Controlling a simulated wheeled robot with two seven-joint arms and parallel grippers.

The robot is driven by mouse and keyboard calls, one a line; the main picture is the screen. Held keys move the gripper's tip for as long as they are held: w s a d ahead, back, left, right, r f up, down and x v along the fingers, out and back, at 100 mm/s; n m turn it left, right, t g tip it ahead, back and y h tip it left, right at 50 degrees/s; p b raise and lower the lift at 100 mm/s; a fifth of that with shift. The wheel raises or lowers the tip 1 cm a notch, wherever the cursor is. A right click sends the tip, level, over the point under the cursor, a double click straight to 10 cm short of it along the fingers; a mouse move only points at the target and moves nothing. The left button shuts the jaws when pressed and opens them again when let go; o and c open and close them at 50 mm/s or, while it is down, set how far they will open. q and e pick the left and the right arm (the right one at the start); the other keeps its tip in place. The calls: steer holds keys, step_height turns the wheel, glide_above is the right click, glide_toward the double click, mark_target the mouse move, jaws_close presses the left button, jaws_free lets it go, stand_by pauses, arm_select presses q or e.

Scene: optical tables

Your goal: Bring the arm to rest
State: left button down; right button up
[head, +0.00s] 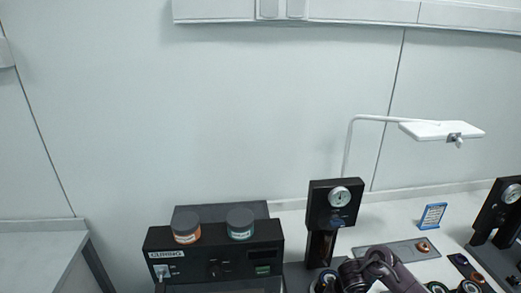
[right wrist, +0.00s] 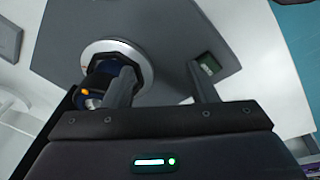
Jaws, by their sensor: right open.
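My right arm (head: 380,271) shows at the bottom of the head view, in front of the dial gauge stand; its gripper cannot be made out there. In the right wrist view my right gripper (right wrist: 160,72) is open, with its two dark fingers apart and nothing between them. Beyond the fingers is a dark grey plate (right wrist: 235,42). A silver ring with a dark blue part (right wrist: 98,80) inside lies behind the left finger and is partly hidden by it. My left gripper is in neither view.
A black box marked CURING (head: 213,254) carries an orange-banded jar (head: 186,228) and a teal-banded jar (head: 240,224). A black dial gauge stand (head: 332,205) stands right of it. A white lamp-like panel (head: 436,130) overhangs the table. A blue-framed sign (head: 432,216) stands behind a grey plate (head: 398,251).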

steer(key=s+a, duration=0.1)
steer(key=a, duration=0.2)
steer(key=s+a+t, duration=0.1)
steer(key=a, duration=0.2)
steer(key=s+a+t+y, duration=0.1)
steer(key=a, duration=0.2)
steer(key=shift+s+a+r, duration=0.2)
steer(key=shift+a+r, duration=0.1)
steer(key=shift+r, duration=0.1)
steer(key=s+d+r+m+h, duration=0.1)
steer(key=s+d+r+m, duration=0.2)
steer(key=s+r+m, duration=0.45)
steer(key=s+d+r+m, duration=0.25)
steer(key=s+r, duration=0.25)
steer(key=s, duration=0.6)
step_height(320, 180, down, 36)
steer(key=s+n+g+b, duration=0.1)
steer(key=g+b, duration=0.1)
steer(key=b, duration=0.6)
steer(key=s+d+f+b, duration=0.2)
steer(key=s+f+b, duration=0.1)
steer(key=s+f, duration=0.7)
steer(key=s+d+f+g+b, duration=0.1)
steer(key=s+d+f+b, duration=0.1)
steer(key=s+f, duration=0.8)
step_height(320, 180, down, 6)
steer(key=shift+s+d+f+n+h+b, duration=0.15)
steer(key=shift+f+n+h+b, duration=0.15)
steer(key=shift+b, duration=0.35)
